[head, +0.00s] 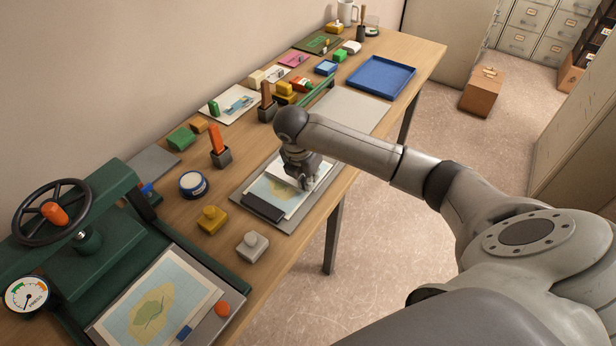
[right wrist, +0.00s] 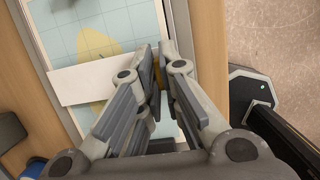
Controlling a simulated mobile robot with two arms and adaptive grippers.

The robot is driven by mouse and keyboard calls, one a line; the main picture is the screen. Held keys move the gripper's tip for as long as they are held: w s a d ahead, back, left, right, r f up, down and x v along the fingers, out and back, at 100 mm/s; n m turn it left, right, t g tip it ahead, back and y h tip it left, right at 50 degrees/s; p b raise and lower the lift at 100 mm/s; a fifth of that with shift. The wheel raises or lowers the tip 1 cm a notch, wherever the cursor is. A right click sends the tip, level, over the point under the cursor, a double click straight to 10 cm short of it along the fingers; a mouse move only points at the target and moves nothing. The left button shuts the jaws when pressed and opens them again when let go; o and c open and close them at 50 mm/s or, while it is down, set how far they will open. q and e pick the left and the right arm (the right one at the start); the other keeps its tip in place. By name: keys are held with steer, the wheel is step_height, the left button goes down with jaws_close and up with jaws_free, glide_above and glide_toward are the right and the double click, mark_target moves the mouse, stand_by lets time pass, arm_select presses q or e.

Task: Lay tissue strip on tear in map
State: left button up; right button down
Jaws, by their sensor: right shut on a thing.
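A map (head: 262,188) with a pale blue grid and a yellow patch lies on a grey board on the table. It also shows in the right wrist view (right wrist: 85,38). My right gripper (head: 308,182) is low over this map's right part. In the right wrist view, my right gripper (right wrist: 157,85) is shut on the end of a pale tissue strip (right wrist: 95,79), which reaches left across the yellow patch. The tear is not discernible under the strip, and I cannot tell if the strip touches the map. My left gripper is not in view.
A dark bar (head: 262,207) lies on the map's near edge. A green press (head: 85,225) with another map (head: 160,300) stands at front left. Yellow (head: 212,219) and grey (head: 252,245) blocks sit nearby. A blue tray (head: 381,77) lies at the far end.

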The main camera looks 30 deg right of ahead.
steer(key=shift+f, duration=0.2)
steer(key=shift+f+b, duration=0.25)
steer(key=shift+b, duration=0.2)
steer(key=c, duration=1.5)
jaws_free()
steer(key=shift+c, duration=0.2)
steer(key=shift+r, duration=0.15)
steer(key=shift+c, duration=0.5)
steer(key=shift+p+v, duration=2.45)
steer(key=shift+v, duration=1)
